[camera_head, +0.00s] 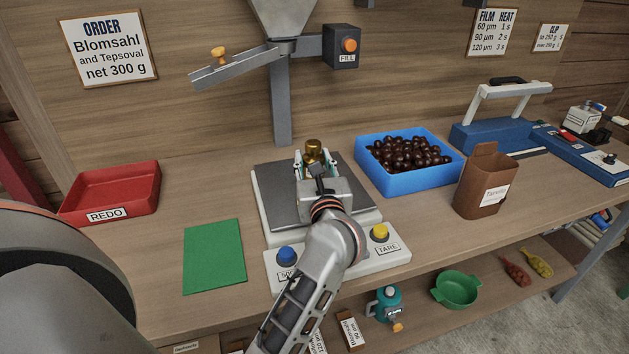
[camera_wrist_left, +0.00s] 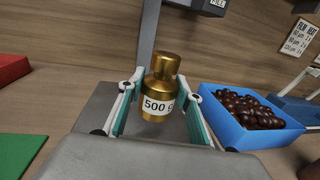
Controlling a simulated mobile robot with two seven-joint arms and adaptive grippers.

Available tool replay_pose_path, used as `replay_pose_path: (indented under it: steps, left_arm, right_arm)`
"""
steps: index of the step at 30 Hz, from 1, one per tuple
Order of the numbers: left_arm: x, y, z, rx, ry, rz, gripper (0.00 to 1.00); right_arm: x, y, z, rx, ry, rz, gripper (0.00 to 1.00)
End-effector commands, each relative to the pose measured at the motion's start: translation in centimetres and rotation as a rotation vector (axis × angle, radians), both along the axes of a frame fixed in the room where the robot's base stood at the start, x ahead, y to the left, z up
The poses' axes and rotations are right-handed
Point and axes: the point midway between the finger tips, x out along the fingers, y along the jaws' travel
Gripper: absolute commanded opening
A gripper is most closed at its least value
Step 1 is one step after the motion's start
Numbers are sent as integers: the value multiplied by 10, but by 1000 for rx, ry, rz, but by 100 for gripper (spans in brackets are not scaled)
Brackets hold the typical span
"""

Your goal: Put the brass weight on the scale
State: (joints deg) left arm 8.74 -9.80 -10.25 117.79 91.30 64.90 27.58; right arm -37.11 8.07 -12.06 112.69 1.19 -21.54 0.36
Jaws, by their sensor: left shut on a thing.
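The brass weight (camera_head: 313,148), labelled 500 g in the left wrist view (camera_wrist_left: 160,84), stands upright between the fingers of my left gripper (camera_head: 315,162). The gripper is shut on it, over the far part of the scale's dark plate (camera_head: 272,185). The weight's base is hidden in the head view, and I cannot tell whether it touches the plate. The scale has a white body with a blue button (camera_head: 286,254) and a yellow TARE button (camera_head: 380,232); my left arm covers part of its front. My right gripper is not in view.
A blue crate of chestnuts (camera_head: 372,184) and a brown paper bag (camera_head: 470,205) stand right of the scale. A green mat (camera_head: 214,257) and a red REDO tray (camera_head: 148,199) lie left. The grey chute post (camera_head: 281,115) rises just behind the scale.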

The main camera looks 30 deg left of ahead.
Motion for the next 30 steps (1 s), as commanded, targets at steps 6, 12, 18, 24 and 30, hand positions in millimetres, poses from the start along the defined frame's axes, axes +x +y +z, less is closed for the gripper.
replay_pose_path:
  steps: [6,12,18,24,30]
  left_arm:
    - [0,0,-21,2,3,0,0]
    - [0,0,-44,2,3,1,0]
    - [0,0,-39,2,-4,0,0]
    - [0,0,-43,3,-2,0,0]
    - [0,0,-45,0,0,0,51]
  right_arm:
    - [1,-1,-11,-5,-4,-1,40]
    - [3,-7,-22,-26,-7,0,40]
    - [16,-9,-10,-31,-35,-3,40]
    - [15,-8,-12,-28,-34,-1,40]
    - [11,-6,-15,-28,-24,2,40]
